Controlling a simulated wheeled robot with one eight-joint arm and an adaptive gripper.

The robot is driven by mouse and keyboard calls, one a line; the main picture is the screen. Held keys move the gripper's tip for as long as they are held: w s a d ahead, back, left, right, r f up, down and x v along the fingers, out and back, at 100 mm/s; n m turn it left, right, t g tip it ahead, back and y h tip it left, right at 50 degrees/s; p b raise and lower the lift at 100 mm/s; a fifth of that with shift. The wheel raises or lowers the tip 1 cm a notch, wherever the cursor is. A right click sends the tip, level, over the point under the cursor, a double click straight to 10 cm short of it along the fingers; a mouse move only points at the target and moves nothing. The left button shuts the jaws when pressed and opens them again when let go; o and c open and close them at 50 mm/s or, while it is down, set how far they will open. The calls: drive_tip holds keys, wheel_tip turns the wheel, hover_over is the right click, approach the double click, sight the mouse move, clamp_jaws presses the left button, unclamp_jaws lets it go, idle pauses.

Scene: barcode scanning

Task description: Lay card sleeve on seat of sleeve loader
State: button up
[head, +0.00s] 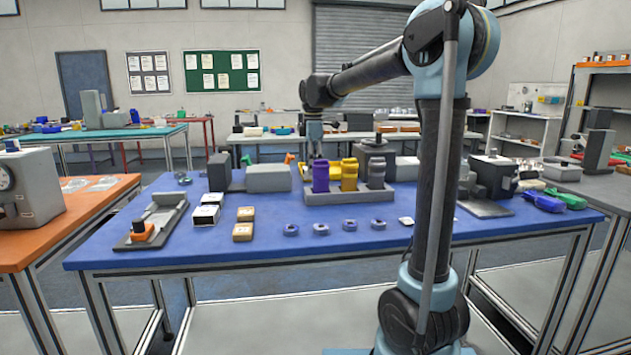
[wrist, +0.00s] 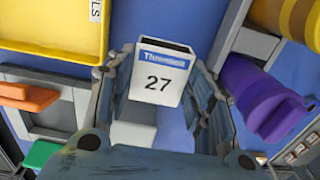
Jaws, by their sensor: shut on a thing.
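My gripper (wrist: 163,85) is shut on a white, box-shaped card sleeve (wrist: 157,86) with a blue band and the number 27, seen between its two fingers in the wrist view. In the head view my gripper (head: 315,150) hangs over the back of the blue table, behind the cup holder; the sleeve is hardly visible there. A grey fixture with a trough and an orange knob (head: 150,228) lies at the table's left. Grey box-like devices (head: 268,178) stand at the back, near green and orange levers. I cannot tell which is the sleeve loader.
A grey holder (head: 347,197) carries purple, yellow and grey cups; the purple cup (wrist: 262,98) is close right of my gripper. A yellow tray (wrist: 55,50) is at upper left in the wrist view. White boxes, tan boxes (head: 243,232) and blue rings (head: 321,229) lie nearer the front.

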drive_tip(key=shift+f, duration=2.25)
drive_tip(key=o, duration=0.8)
drive_tip(key=shift+o, duration=0.3)
wheel_tip(320, 180, up, 12)
drive_tip(key=shift+f, duration=0.15)
drive_tip(key=shift+o, duration=0.2)
drive_tip(key=shift+y, duration=0.8)
drive_tip(key=r, duration=0.1)
drive_tip(key=d+r, duration=0.1)
drive_tip(key=r, duration=0.1)
drive_tip(key=w+d+r, duration=0.1)
drive_tip(key=r, duration=0.1)
drive_tip(key=shift+d, duration=0.1)
drive_tip(key=f, duration=0.3)
drive_tip(key=a+f, duration=0.1)
drive_tip(key=f, duration=0.7)
drive_tip(key=shift+s+a+f, duration=0.25)
drive_tip(key=shift+a, duration=0.1)
drive_tip(key=shift+s+a+f, duration=0.15)
drive_tip(key=shift+f, duration=1.2)
drive_tip(key=shift+s+a+f, duration=0.1)
drive_tip(key=shift+f, duration=1.2)
